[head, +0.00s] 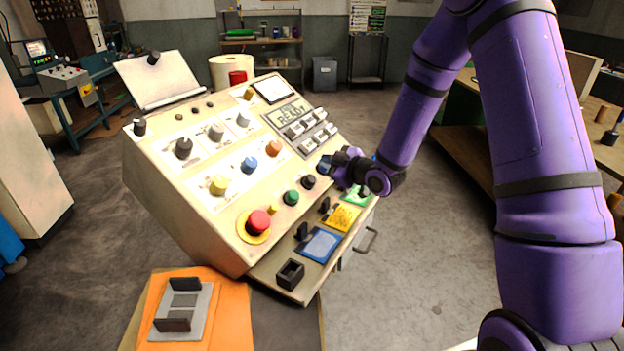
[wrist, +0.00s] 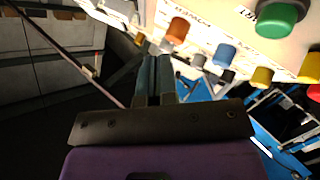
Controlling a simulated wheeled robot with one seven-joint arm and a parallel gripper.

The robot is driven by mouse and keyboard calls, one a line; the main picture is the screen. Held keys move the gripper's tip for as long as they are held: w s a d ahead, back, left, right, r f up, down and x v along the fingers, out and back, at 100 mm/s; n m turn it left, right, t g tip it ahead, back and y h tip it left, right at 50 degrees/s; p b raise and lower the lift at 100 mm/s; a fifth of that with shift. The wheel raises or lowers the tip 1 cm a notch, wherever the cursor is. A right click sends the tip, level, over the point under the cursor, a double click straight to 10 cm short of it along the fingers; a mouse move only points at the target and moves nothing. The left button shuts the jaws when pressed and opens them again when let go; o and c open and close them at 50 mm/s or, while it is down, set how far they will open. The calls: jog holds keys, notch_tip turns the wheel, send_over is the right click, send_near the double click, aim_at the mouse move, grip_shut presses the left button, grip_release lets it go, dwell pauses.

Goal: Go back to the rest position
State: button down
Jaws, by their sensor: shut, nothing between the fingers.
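My gripper (head: 327,165) is shut and empty in the head view, held at the right side of the control console (head: 140,185), near its black knob and the foil die pads. I cannot tell whether it touches the console. In the wrist view the closed fingers (wrist: 154,80) point toward the console face. On the console's lower ledge lie a blue pad (head: 320,245), a yellow pad (head: 343,217) and a green pad (head: 357,196), with black handles beside them. A small black open box (head: 290,273) stands at the ledge's front end.
The console face carries a red mushroom button (head: 258,222) and several coloured knobs. A grey fixture (head: 187,310) sits on an orange mat (head: 234,318) at the front left. A wooden bench (head: 465,150) stands at the right. Floor right of the console is clear.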

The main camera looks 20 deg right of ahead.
jog(key=s+d+r+m+g+h, duration=0.2)
jog(key=s+d+r+m+h, duration=0.15)
jog(key=s+r, duration=0.45)
jog(key=s+d+r+m+g+h, duration=0.25)
jog(key=s+r+h, duration=0.25)
jog(key=r, duration=0.5)
jog(key=s+r+m+g, duration=0.2)
jog(key=s+m, duration=0.1)
jog(key=s, duration=1)
jog(key=s+r+m+g, duration=0.2)
jog(key=s+r+m, duration=0.1)
jog(key=s, duration=0.9)
jog(key=shift+s+d+r+m, duration=0.2)
jog(key=shift+s+r+m, duration=0.15)
jog(key=shift+m, duration=0.15)
